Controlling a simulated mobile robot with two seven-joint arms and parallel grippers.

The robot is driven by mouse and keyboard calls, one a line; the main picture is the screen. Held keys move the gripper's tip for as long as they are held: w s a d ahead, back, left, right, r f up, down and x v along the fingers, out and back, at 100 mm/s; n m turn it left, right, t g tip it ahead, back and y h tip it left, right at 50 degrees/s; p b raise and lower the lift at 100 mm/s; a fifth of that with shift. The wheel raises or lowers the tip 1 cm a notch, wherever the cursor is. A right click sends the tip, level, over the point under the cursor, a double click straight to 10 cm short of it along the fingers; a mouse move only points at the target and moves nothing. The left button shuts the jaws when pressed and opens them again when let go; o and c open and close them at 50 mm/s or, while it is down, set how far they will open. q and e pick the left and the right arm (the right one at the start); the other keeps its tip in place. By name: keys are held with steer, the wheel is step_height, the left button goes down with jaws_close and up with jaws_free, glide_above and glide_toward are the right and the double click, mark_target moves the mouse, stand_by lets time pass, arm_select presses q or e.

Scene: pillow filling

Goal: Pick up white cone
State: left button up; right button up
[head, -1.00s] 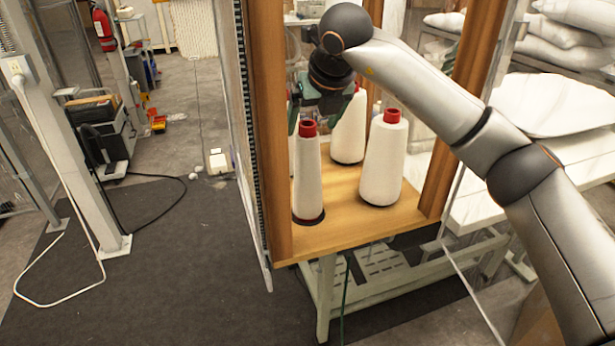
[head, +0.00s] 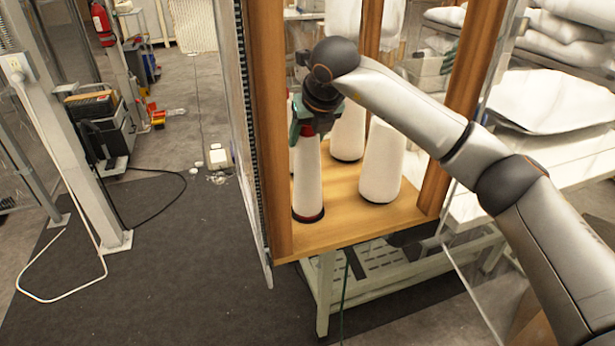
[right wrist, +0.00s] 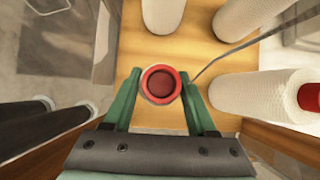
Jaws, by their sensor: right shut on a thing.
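A white cone (head: 307,180) with a red top stands upright at the front left of the wooden shelf (head: 345,230). My right gripper (head: 308,127) is over it from above, shut on its top. In the right wrist view the red, round cone top (right wrist: 161,84) sits between the green fingers of the right gripper (right wrist: 160,92). The cone's base still rests on the shelf. My left gripper is not in view.
Wooden posts (head: 268,140) frame the shelf. A clear panel (head: 243,150) stands at the left.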

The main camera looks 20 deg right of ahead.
jaws_close()
stand_by(0.5)
